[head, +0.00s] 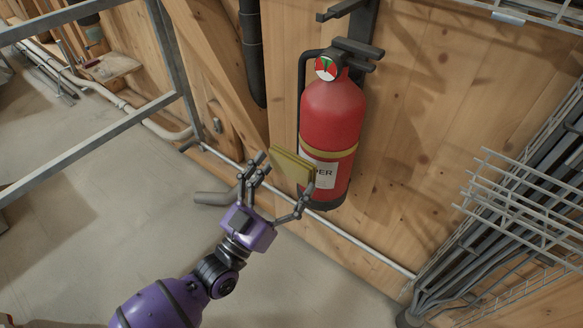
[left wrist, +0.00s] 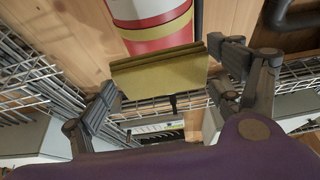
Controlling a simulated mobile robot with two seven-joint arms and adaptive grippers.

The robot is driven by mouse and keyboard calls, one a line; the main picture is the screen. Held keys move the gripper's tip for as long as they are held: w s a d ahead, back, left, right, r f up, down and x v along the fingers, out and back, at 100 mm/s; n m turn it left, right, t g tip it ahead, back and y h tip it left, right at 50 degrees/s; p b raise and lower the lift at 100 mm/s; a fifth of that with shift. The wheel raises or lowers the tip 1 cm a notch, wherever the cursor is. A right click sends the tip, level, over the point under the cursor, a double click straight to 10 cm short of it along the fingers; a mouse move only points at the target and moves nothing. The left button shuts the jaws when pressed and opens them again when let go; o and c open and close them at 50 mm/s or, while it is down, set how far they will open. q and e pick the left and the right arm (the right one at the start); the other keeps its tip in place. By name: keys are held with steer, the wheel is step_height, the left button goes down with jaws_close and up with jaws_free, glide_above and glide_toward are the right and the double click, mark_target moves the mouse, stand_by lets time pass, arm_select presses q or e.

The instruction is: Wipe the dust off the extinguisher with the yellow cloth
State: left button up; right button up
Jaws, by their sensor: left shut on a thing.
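The red extinguisher (head: 331,115) hangs upright on the wooden wall, with a black handle, a round gauge, a yellow band and a white label. Its lower part also shows at the top of the left wrist view (left wrist: 152,22). I cannot make out dust on it. My left gripper (head: 283,183) is shut on the folded yellow cloth (head: 291,166), which is in front of the label and covers part of it. The cloth spans between the fingers in the left wrist view (left wrist: 160,75). I cannot tell whether it touches the extinguisher. My right gripper is not in view.
Wire racks (head: 530,200) and several grey pipes stand at the right. A metal frame (head: 90,148) crosses the left side. A black pipe (head: 252,50) runs down the wall left of the extinguisher. A thin pipe (head: 365,249) runs low along the wall. The concrete floor (head: 80,220) at left is mostly clear.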

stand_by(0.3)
arm_select(q)
steer(key=shift+s+a+p, duration=0.25)
steer(key=shift+s+a, duration=0.2)
steer(key=shift+s, duration=0.2)
steer(key=shift+s+a+p, duration=0.2)
steer(key=shift+s+a, duration=0.25)
steer(key=shift+s, duration=0.15)
